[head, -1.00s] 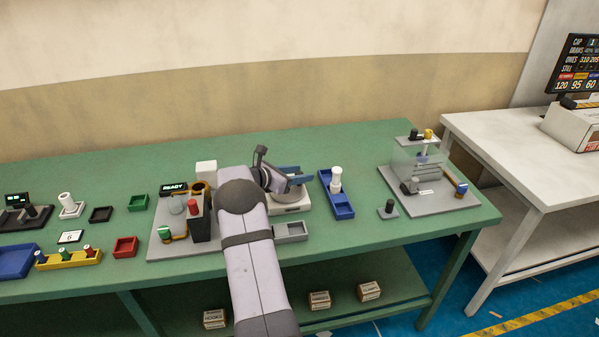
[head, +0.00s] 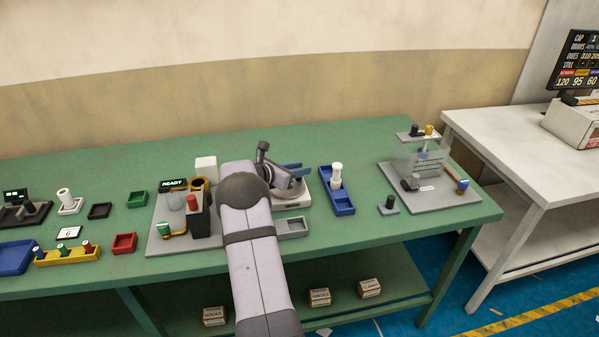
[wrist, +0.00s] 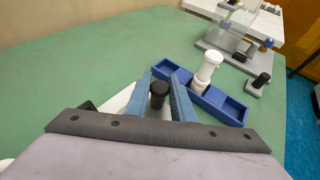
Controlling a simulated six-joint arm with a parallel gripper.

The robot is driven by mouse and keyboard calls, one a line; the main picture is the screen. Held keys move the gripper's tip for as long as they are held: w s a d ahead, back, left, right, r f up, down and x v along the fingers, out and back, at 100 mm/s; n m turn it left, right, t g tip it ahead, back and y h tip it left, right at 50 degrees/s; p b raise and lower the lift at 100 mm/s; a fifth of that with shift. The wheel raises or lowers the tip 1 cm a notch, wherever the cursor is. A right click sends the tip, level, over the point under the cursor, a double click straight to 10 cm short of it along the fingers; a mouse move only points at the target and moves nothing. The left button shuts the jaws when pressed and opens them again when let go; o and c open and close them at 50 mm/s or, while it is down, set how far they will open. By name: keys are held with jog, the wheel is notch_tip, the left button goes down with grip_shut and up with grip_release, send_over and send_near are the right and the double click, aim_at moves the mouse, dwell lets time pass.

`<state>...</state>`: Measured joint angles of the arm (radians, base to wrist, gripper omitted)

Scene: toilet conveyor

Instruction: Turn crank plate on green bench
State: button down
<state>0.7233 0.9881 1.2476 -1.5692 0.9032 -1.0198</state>
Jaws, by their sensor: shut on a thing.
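The crank plate (head: 299,190) is a pale grey disc on a white base, on the green bench (head: 380,135) right of my forearm. My gripper (head: 293,166) is over it with its blue fingers. In the wrist view, a black upright knob (wrist: 157,96) stands between the two blue fingers of my gripper (wrist: 164,85), and they are shut on it. The white base also shows in the wrist view (wrist: 120,99). My own wrist hides much of the plate.
A blue tray (head: 344,206) with a white post (head: 336,175) stands close to the right. A small grey tray (head: 291,227) lies in front. Bench between blue tray and clear-panelled station (head: 425,160) is mostly free.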

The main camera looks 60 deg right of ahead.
jog(key=n+t+b, duration=0.1)
jog(key=b, duration=0.1)
jog(key=w+n+t+b, duration=0.1)
jog(key=t+b, duration=0.1)
jog(key=b, duration=0.1)
jog(key=n+t+b, duration=0.1)
jog(key=n+b, duration=0.1)
jog(key=b, duration=0.1)
jog(key=shift+w+d+f+t, duration=0.1)
jog(key=shift+w+f+t, duration=0.15)
jog(key=shift+f+t, duration=0.15)
jog(key=n+t+b, duration=0.1)
jog(key=b, duration=0.1)
jog(key=w+n+t+b, duration=0.1)
jog(key=b, duration=0.1)
jog(key=shift+r+y+b, duration=0.15)
jog(key=shift+y+b, duration=0.15)
jog(key=shift+b, duration=0.1)
jog(key=shift+w+r+n+t+b, duration=0.2)
jog(key=shift+n+t+b, duration=0.3)
jog(key=shift+t+b, duration=0.25)
jog(key=shift+r+y, duration=0.1)
jog(key=shift+y, duration=0.2)
jog(key=c, duration=1.5)
grip_release()
jog(key=shift+a, duration=0.25)
jog(key=shift+b+v, duration=0.55)
jog(key=shift+v, duration=3)
